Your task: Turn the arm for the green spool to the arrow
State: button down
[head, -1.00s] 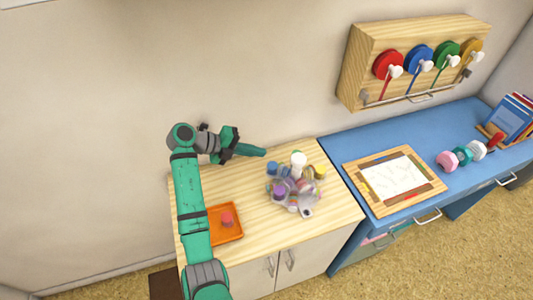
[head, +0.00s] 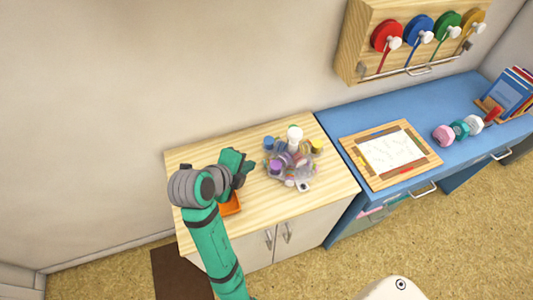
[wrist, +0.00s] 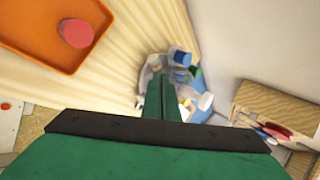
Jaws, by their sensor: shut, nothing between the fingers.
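A wall rack holds a green spool (head: 447,27) with a white knob (head: 453,34) on its front. A round stand (head: 303,186) with several arms and coloured pieces around a white-topped post (head: 295,134) is on the wooden cabinet. It also shows, partly hidden behind my fingers, in the wrist view, where a small green piece (wrist: 195,72) is among blue and white ones. I cannot make out an arrow or tell which arm belongs to the green spool. My gripper (head: 243,164) is shut and empty, left of the stand; its fingers (wrist: 161,95) point towards it in the wrist view.
An orange tray (head: 232,207) with a pink-red round piece (wrist: 76,32) lies near my gripper. Red, blue and yellow spools (head: 386,36) share the rack. The blue desk (head: 350,125) at right bears a framed sheet, dumbbell-like pieces and books. The cabinet's back left is bare.

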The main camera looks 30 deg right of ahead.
aim_at(268, 152)
jog(key=shift+n+t, duration=0.3)
jog(key=shift+n, duration=0.2)
jog(key=x, duration=0.8)
jog(key=shift+s+a+f, duration=0.1)
jog(key=shift+s+f, duration=0.25)
jog(key=shift+s, duration=0.05)
jog(key=shift+w+d, duration=0.65)
jog(key=shift+d, duration=0.35)
jog(key=shift+w+d, duration=0.45)
jog(key=shift+d, duration=0.3)
jog(key=shift+s+d, duration=0.1)
jog(key=shift+d, duration=0.05)
